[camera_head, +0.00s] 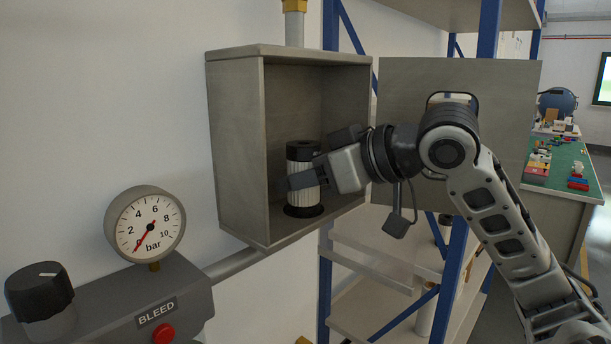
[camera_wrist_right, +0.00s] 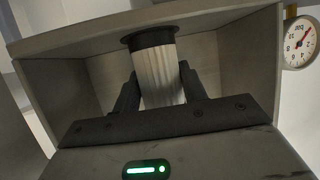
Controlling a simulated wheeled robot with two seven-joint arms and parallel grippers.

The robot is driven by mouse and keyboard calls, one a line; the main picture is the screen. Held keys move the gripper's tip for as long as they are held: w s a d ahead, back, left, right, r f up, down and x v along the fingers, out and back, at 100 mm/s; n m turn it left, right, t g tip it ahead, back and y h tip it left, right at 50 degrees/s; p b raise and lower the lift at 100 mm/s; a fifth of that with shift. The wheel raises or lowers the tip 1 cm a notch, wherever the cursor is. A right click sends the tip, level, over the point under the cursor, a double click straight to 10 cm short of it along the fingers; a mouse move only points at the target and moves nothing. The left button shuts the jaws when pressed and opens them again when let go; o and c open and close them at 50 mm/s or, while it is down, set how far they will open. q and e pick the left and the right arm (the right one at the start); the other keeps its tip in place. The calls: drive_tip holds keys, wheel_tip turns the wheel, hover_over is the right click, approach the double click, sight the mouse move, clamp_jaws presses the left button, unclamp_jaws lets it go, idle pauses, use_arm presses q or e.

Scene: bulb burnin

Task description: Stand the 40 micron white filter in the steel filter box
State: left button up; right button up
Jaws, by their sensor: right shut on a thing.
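The steel filter box (camera_head: 237,155) hangs on the wall with its door (camera_head: 510,120) swung open to the right. A white pleated filter (camera_head: 300,190) with black end caps stands upright inside it, near the box floor. No micron marking can be read on it. My right gripper (camera_head: 303,180) reaches in from the right and is shut on the filter's middle. The right wrist view also shows the filter (camera_wrist_right: 158,80) between the two dark fingers (camera_wrist_right: 158,92), inside the box (camera_wrist_right: 62,95). Whether the filter's lower cap rests on a seat cannot be told. My left gripper is not in view.
A pressure gauge (camera_head: 146,222), a black knob (camera_head: 39,290) and a grey bleed panel (camera_head: 190,295) with a red button (camera_head: 161,333) are at the lower left. A green-topped bench (camera_head: 572,160) is at the far right.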

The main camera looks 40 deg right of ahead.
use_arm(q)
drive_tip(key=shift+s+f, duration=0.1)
use_arm(e)
drive_tip(key=shift+f, duration=0.2)
drive_tip(key=o, duration=1)
drive_tip(key=shift+r, duration=0.1)
drive_tip(key=shift+r, duration=0.2)
drive_tip(key=shift+s, duration=0.3)
use_arm(q)
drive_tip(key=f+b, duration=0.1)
drive_tip(key=b, duration=0.1)
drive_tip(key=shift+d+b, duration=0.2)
drive_tip(key=shift+b, duration=0.2)
use_arm(e)
drive_tip(key=v, duration=1.1)
drive_tip(key=shift+s+r, duration=0.15)
drive_tip(key=shift+r, duration=0.05)
